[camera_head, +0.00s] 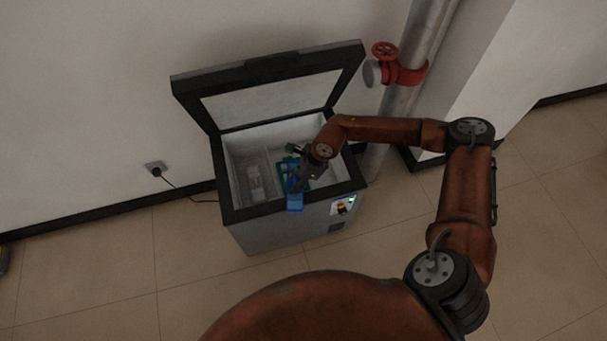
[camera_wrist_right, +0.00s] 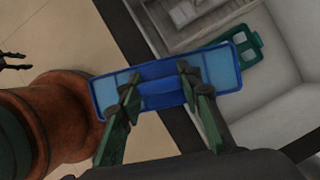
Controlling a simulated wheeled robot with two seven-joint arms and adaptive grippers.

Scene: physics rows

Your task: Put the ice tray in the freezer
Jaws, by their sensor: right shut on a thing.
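The blue ice tray (camera_head: 295,203) is in my right gripper (camera_head: 297,180), over the front rim of the open chest freezer (camera_head: 246,213). In the right wrist view the tray (camera_wrist_right: 222,68) is long, with lighter blue panels at its ends. The fingers of my right gripper (camera_wrist_right: 158,84) are shut on its middle. The tray's right end reaches over the freezer opening, and its left end is over the floor side. In that view a dark gripper, seemingly my left one (camera_wrist_right: 18,60), shows at the left edge with its fingers apart and empty.
The freezer's lid (camera_head: 270,90) stands raised against the wall. Inside the freezer are a green item (camera_head: 286,165) near my right gripper and pale packages (camera_head: 255,182) on the left. A pipe with a red valve (camera_head: 405,72) stands behind right.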

